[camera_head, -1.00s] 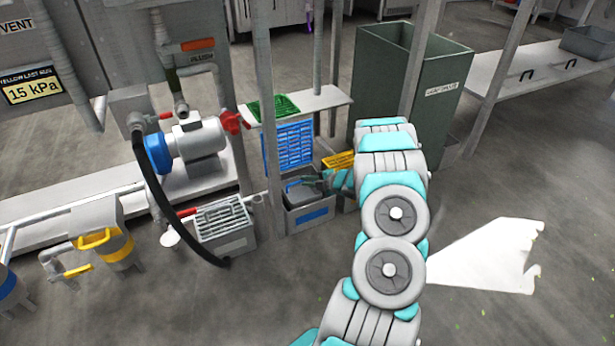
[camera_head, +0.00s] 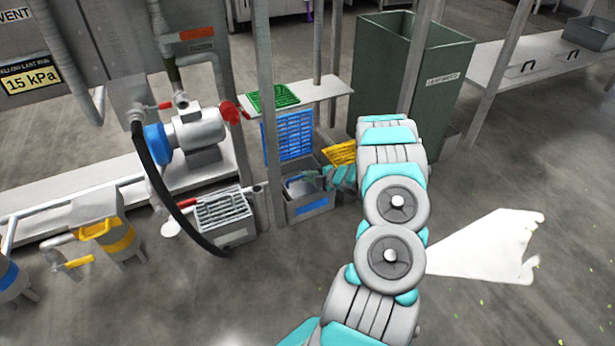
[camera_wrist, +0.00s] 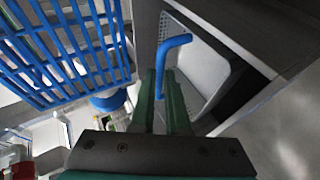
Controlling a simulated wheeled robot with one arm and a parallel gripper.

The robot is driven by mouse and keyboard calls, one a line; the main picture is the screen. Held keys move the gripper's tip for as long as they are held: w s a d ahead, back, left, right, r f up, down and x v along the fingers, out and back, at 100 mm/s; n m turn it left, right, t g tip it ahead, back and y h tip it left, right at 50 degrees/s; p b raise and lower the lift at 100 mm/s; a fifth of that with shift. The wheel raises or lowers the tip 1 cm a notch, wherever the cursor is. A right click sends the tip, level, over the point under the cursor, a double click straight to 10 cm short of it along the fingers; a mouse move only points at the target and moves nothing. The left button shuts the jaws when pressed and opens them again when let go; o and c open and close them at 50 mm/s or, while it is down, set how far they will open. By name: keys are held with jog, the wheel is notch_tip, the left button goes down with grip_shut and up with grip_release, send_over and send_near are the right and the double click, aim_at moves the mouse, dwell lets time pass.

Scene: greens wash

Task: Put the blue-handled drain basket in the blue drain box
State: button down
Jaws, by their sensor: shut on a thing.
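The grey drain box with a blue label (camera_head: 312,208) stands on the floor, left of my arm in the head view. Its dark wall (camera_wrist: 240,32) shows in the wrist view. The light grey drain basket (camera_wrist: 212,68) is within the box's opening, with perforated walls and a blue handle (camera_wrist: 174,47). I cannot tell whether it rests on the bottom. My gripper (camera_wrist: 163,78) is shut on the blue handle; its green fingers point into the opening. In the head view my gripper (camera_head: 322,180) is small and partly hidden by my wrist.
A blue grate (camera_head: 289,136) stands upright behind the box. A yellow grate (camera_head: 342,153) is to the right, and a green one (camera_head: 272,98) lies on the shelf above. A metal post (camera_head: 267,130) and a grey slatted box (camera_head: 225,215) are left. A tall green bin (camera_head: 440,85) stands behind.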

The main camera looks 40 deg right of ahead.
jog(key=shift+f, duration=0.55)
jog(key=c, duration=0.8)
grip_release()
jog(key=shift+c, duration=0.2)
jog(key=shift+s, duration=0.1)
jog(key=p+v, duration=0.1)
jog(key=v, duration=0.6)
jog(key=shift+s+r, duration=0.15)
jog(key=shift+s, duration=0.15)
